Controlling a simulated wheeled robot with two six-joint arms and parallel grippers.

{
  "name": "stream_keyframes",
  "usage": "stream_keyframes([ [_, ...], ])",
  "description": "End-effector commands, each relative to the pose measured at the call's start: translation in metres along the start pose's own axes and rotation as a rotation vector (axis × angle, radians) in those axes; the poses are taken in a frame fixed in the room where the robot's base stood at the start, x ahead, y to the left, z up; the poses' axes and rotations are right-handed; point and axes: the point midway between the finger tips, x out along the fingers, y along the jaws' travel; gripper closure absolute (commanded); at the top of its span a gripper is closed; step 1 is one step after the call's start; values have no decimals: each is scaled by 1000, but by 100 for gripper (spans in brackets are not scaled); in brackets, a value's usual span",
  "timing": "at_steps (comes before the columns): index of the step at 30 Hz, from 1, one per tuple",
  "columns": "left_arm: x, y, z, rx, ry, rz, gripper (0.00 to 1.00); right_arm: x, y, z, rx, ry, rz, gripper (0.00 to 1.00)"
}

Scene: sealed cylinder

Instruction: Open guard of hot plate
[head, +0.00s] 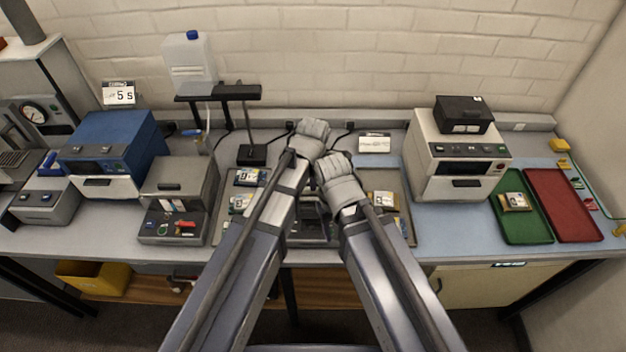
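No device in the head view is clearly marked as the hot plate, and I cannot tell which part is its guard. A cream device (457,160) with a green-buttoned panel and a dark front window stands right of the middle. My two arms reach up over the middle of the bench. The end of my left gripper arm (312,137) and the end of my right gripper arm (341,182) are close together. The fingers do not show clearly, so their opening is hidden.
A grey box (178,195) with small tools in its front stands left of the grey tray (226,215) under my arms. A white bottle (190,62) stands behind.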

Motion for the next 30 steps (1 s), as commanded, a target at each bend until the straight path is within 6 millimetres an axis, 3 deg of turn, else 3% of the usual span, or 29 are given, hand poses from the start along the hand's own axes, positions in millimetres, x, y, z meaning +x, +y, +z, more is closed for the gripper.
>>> stream_keyframes([
  [6,0,0,0,0,0,0,100,0,0,0,0,0,0,50],
  [30,0,0,0,0,0,0,100,0,0,0,0,0,0,50],
])
